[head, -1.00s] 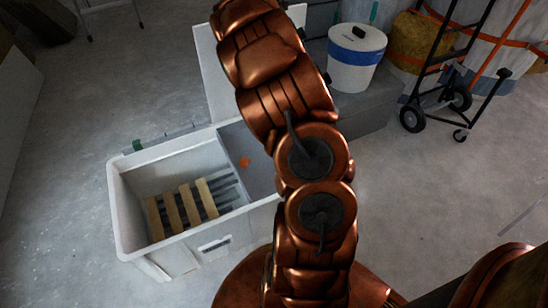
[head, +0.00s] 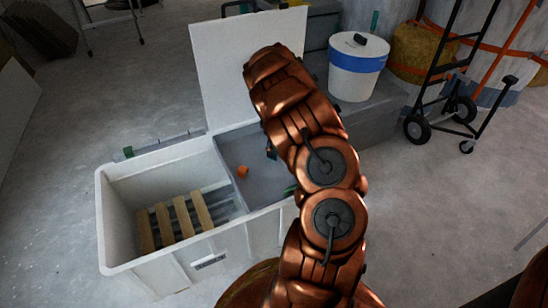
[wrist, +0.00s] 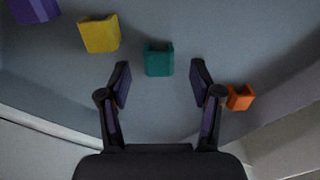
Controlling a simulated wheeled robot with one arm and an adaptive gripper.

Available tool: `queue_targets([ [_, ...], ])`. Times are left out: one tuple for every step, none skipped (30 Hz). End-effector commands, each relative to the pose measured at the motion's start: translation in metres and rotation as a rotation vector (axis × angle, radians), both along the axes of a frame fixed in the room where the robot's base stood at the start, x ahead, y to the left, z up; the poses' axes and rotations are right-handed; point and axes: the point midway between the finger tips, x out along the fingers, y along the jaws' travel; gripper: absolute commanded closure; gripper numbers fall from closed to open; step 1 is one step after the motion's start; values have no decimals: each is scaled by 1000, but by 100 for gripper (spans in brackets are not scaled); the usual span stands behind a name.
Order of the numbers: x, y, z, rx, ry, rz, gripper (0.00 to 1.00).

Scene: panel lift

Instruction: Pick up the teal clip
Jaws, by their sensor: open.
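The teal clip (wrist: 159,59) lies on a grey surface in the wrist view, just beyond the gap between my fingertips. My gripper (wrist: 161,84) is open and empty, with one finger on each side of the clip's line. An orange clip (wrist: 239,97) lies just right of the right finger; an orange piece also shows on the grey tray in the head view (head: 242,171). A yellow clip (wrist: 100,34) and a purple clip (wrist: 34,9) lie to the left. In the head view my arm mostly hides the gripper, and I cannot make out the teal clip surely.
The grey tray (head: 262,181) fills the right part of a white chest (head: 198,272). Wooden slats (head: 183,216) lie in its deeper left part. A raised white panel (head: 228,62) stands behind. A white bucket (head: 356,78) and a hand truck (head: 447,98) are at the right.

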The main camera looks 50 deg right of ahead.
Motion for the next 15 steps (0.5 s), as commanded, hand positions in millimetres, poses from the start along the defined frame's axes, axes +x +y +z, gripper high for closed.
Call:
queue_targets([
  [0, -2, -11, 0, 1, 1, 35],
  [1, -1, -14, 1, 1, 2, 35],
  [1, -1, -19, 1, 1, 1, 35],
  [1, -1, -22, 1, 0, 0, 35],
  [1, -1, -24, 1, 0, 0, 35],
  [1, -1, -26, 0, 0, 0, 35],
  [1, -1, -27, 0, 0, 1, 35],
  [1, -1, -28, 0, 0, 1, 35],
  [2, -1, -29, 0, 0, 1, 35],
  [2, -1, -29, 0, 0, 1, 35],
  [2, -1, -28, 0, 0, 1, 35],
  [2, -1, -28, -1, 0, 1, 35],
  [2, -1, -28, -1, 0, 1, 35],
  [2, -1, -28, -1, 0, 1, 35],
  [2, -1, -28, 0, 0, 1, 35],
])
